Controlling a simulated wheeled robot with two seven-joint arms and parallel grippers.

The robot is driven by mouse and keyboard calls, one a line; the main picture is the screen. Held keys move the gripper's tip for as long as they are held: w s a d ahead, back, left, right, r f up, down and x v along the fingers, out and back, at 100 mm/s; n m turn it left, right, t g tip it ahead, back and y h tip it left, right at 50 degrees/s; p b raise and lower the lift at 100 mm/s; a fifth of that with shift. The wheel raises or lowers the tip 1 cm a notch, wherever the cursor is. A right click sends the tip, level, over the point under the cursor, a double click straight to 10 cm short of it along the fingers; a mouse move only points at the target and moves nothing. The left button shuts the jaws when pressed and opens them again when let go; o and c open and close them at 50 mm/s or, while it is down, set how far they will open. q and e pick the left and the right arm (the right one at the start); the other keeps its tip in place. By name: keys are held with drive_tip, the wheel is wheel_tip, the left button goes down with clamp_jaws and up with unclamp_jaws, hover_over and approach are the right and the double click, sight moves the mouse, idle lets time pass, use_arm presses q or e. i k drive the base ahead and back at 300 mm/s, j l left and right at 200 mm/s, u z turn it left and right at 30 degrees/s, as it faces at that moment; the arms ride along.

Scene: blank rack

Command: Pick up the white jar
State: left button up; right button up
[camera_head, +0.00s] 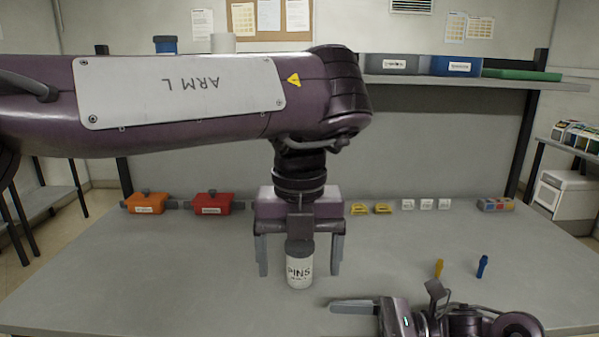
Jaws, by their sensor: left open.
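The white jar (299,271) has a grey lid and a label reading "PINS". It appears to stand upright on the grey table, near the middle. My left gripper (299,273) points down from above, its fingers open. In the picture one finger is on each side of the jar, with a visible gap on both sides. I cannot tell the exact depth between jar and fingers. My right gripper (355,307) is low at the bottom edge, right of the jar.
An orange box (146,203) and a red box (212,203) stand at the back left of the table (160,270). Yellow holders (370,208) and small white blocks (425,204) line the back. A yellow peg (438,268) and a blue peg (482,266) stand right.

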sight(298, 271)
drive_tip(key=k, duration=0.85)
